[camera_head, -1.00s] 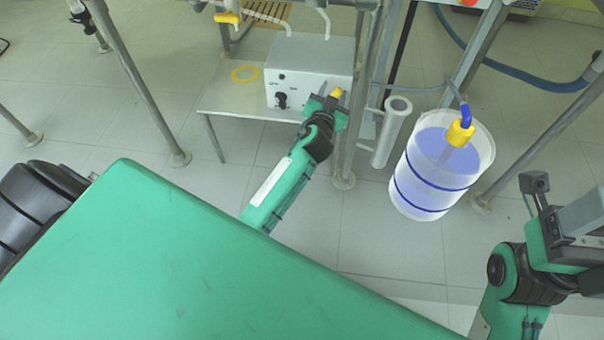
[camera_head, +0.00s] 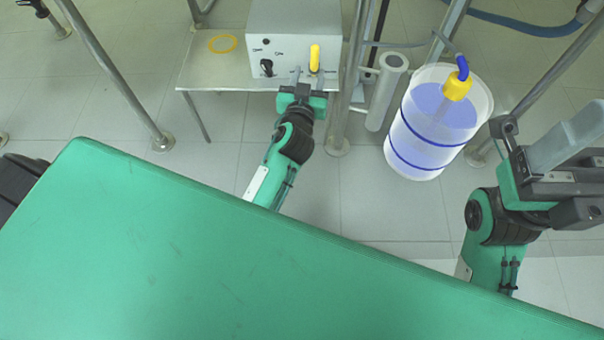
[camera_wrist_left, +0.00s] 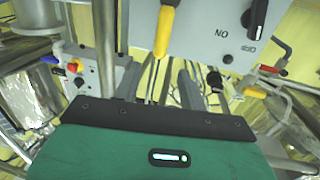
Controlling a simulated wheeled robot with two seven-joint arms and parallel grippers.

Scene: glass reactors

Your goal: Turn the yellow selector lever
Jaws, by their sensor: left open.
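The yellow selector lever (camera_head: 315,58) points upright on the front of a grey control box (camera_head: 292,24). In the left wrist view the lever (camera_wrist_left: 163,30) shows just beyond the fingers. My left gripper (camera_head: 307,76) is open and empty, just below and in front of the lever. In the left wrist view its fingers (camera_wrist_left: 168,82) stand apart, with the lever's tip near the gap; I cannot tell whether they touch it. My right gripper (camera_head: 570,170) is at the right edge, partly cut off, away from the box.
A black knob (camera_head: 266,67) sits left of the lever on the same panel. The box stands on a low shelf (camera_head: 212,68). A metal post (camera_head: 350,70) rises close to the right of my left gripper. A container of bluish liquid (camera_head: 430,125) stands right of it.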

